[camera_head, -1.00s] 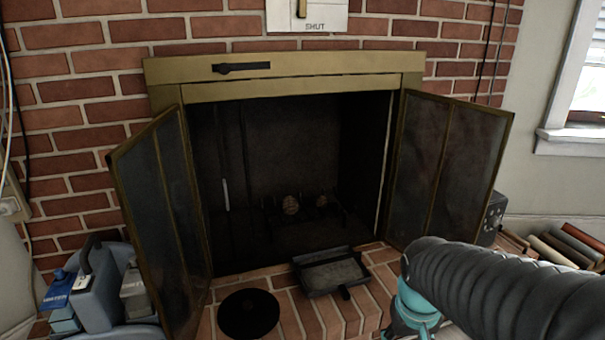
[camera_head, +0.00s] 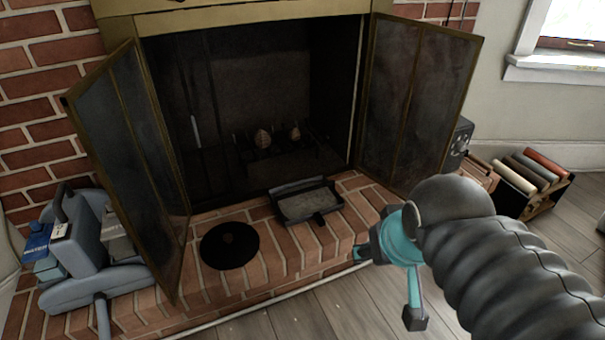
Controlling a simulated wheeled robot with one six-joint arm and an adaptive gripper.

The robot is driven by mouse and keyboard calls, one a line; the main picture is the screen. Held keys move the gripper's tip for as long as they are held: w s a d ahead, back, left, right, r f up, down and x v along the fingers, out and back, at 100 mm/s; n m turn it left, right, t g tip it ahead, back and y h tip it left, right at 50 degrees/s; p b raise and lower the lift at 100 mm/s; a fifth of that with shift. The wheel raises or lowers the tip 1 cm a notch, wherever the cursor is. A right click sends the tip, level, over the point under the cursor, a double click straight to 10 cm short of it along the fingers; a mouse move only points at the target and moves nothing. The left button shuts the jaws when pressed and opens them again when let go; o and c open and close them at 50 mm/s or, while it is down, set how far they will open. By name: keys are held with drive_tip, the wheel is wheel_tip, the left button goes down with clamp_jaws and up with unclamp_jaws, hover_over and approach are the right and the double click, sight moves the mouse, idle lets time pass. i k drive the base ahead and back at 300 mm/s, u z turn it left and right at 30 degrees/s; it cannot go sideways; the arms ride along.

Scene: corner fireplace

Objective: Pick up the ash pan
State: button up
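The ash pan (camera_head: 312,207) is a shallow dark rectangular tray with a grey inside. It sits on the brick hearth in front of the open fireplace, with its short dark handle toward the front. My arm comes in from the lower right. My gripper (camera_head: 388,285) is teal with dark tips, to the right of and nearer than the pan, and apart from it. One finger points left and another points down, with a wide gap between them. The gripper holds nothing that I can see.
Both glass fireplace doors (camera_head: 128,165) stand open. A round black lid (camera_head: 229,245) lies on the hearth left of the pan. A blue-grey caddy (camera_head: 85,255) with boxes stands far left. A rack of rolls (camera_head: 530,180) is at the right. The wooden floor in front is clear.

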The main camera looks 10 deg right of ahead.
sight(301, 202)
drive_tip(key=u, duration=0.5)
drive_tip(key=k, duration=0.65)
drive_tip(key=u, duration=0.25)
drive_tip(key=i, duration=1.1)
drive_tip(key=z, duration=1.05)
drive_tip(key=i, duration=0.5)
drive_tip(key=z, duration=0.25)
